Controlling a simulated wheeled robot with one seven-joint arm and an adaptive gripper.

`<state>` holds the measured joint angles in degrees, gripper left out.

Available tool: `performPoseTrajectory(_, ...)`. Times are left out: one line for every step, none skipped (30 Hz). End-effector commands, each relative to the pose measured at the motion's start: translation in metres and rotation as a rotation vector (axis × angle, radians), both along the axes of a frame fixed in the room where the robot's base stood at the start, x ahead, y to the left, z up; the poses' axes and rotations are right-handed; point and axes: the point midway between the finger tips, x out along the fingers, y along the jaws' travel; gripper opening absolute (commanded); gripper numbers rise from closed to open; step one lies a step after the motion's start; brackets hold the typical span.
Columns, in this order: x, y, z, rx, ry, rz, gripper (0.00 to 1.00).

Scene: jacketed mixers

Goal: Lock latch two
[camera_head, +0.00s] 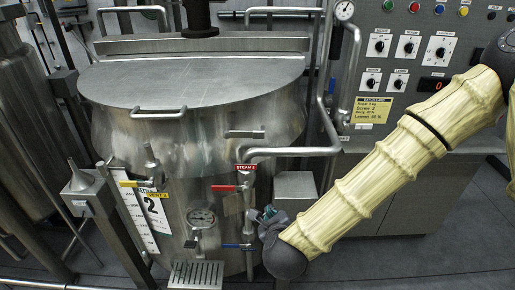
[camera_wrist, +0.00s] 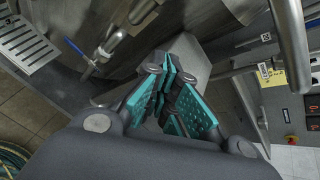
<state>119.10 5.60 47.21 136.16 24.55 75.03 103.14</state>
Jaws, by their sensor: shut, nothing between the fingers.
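The steel mixer (camera_head: 150,120) marked with a large 2 (camera_head: 152,207) stands at left centre in the head view. Its hinged lid (camera_head: 190,78) is down, with a bar handle (camera_head: 158,112) at the front left. A small flat bracket (camera_head: 245,134) sits on the right front below the lid rim; I cannot tell whether it is latch two. My gripper (camera_head: 268,214) is low at the mixer's right front, apart from the lid. In the wrist view its teal-padded fingers (camera_wrist: 178,88) are shut and empty. No latch is clearly visible there.
A red-handled steam valve (camera_head: 224,188), a dial gauge (camera_head: 202,217) and a blue-handled valve (camera_head: 238,246) crowd the mixer's front. A grey box (camera_head: 295,188) stands beside my gripper. A pipe (camera_head: 290,151) runs above it. A control panel (camera_head: 430,50) stands behind; floor is clear at lower right.

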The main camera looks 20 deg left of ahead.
Motion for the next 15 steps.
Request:
performPoseTrajectory(0.004, 0.011, 0.037, 0.092, -0.013, -0.053, 0.0)
performPoseTrajectory(0.006, 0.016, 0.053, 0.146, -0.016, -0.086, 0.0)
performPoseTrajectory(0.008, 0.023, 0.074, 0.215, -0.022, -0.126, 0.0)
performPoseTrajectory(0.009, 0.027, 0.088, 0.264, -0.025, -0.153, 0.0)
performPoseTrajectory(0.009, 0.031, 0.101, 0.311, -0.027, -0.179, 0.0)
performPoseTrajectory(0.01, 0.035, 0.117, 0.365, -0.029, -0.207, 0.0)
performPoseTrajectory(0.01, 0.038, 0.127, 0.404, -0.032, -0.226, 0.0)
performPoseTrajectory(0.01, 0.04, 0.136, 0.437, -0.033, -0.244, 0.0)
performPoseTrajectory(0.01, 0.043, 0.146, 0.476, -0.033, -0.262, 0.0)
performPoseTrajectory(0.01, 0.044, 0.152, 0.5, -0.034, -0.274, 0.0)
performPoseTrajectory(0.01, 0.045, 0.158, 0.521, -0.034, -0.283, 0.0)
performPoseTrajectory(0.009, 0.047, 0.163, 0.542, -0.034, -0.293, 0.0)
performPoseTrajectory(0.009, 0.047, 0.166, 0.554, -0.034, -0.298, 0.0)
performPoseTrajectory(0.009, 0.048, 0.168, 0.562, -0.033, -0.302, 0.0)
performPoseTrajectory(0.009, 0.048, 0.169, 0.568, -0.033, -0.306, 0.0)
